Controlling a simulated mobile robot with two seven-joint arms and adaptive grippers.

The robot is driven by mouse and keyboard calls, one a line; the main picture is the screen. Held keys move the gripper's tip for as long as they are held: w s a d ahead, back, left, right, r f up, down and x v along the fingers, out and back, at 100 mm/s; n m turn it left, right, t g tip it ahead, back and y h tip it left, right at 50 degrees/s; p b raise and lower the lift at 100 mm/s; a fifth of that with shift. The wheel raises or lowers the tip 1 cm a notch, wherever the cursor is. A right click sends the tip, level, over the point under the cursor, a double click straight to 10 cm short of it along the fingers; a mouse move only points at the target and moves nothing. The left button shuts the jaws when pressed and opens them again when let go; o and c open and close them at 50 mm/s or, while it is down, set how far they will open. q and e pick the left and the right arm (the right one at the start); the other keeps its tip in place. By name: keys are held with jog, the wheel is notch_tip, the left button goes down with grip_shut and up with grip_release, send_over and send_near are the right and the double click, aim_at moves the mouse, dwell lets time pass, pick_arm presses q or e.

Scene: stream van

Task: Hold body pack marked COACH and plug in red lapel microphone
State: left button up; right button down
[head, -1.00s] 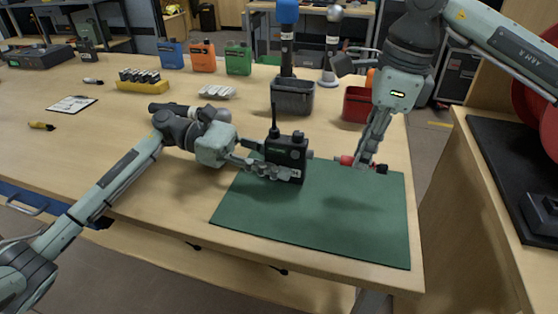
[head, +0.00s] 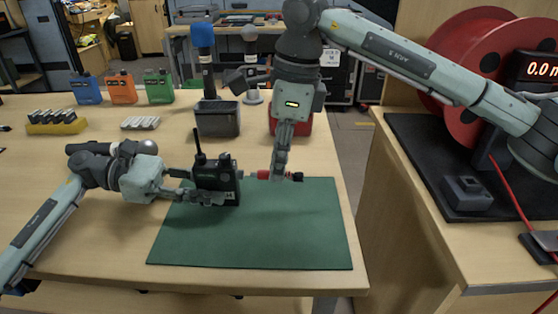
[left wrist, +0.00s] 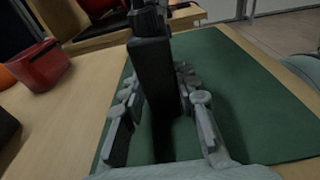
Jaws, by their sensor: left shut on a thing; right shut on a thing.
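A black body pack (head: 228,182) with a stub antenna stands upright over the left part of the green mat. Its green label is too small to read. My left gripper (head: 212,197) is shut on its lower part from the left. In the left wrist view the dark pack (left wrist: 157,75) stands between both fingers. My right gripper (head: 279,172) points down and is shut on the red lapel microphone (head: 263,175), which lies sideways with a black end to the right. The microphone's red end faces the pack's right side, with a small gap between them.
The green mat (head: 255,240) is bare at front and right. Behind stand a grey bin (head: 217,122) with a blue-topped microphone and a red bin (head: 303,126). Blue, orange and green packs (head: 159,87) line the back left. A red cable reel (head: 465,60) stands at right.

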pick_arm(q)
grip_shut()
pick_arm(e)
jog(key=shift+a, duration=1.1)
jog(key=c, duration=1.4)
grip_release()
jog(key=shift+c, duration=0.2)
pick_arm(q)
jog(key=o, duration=1.2)
grip_release()
pick_arm(e)
notch_tip(320, 180, up, 12)
jog(key=d, duration=0.1)
jog(key=shift+d, duration=0.4)
jog(key=shift+f, duration=0.1)
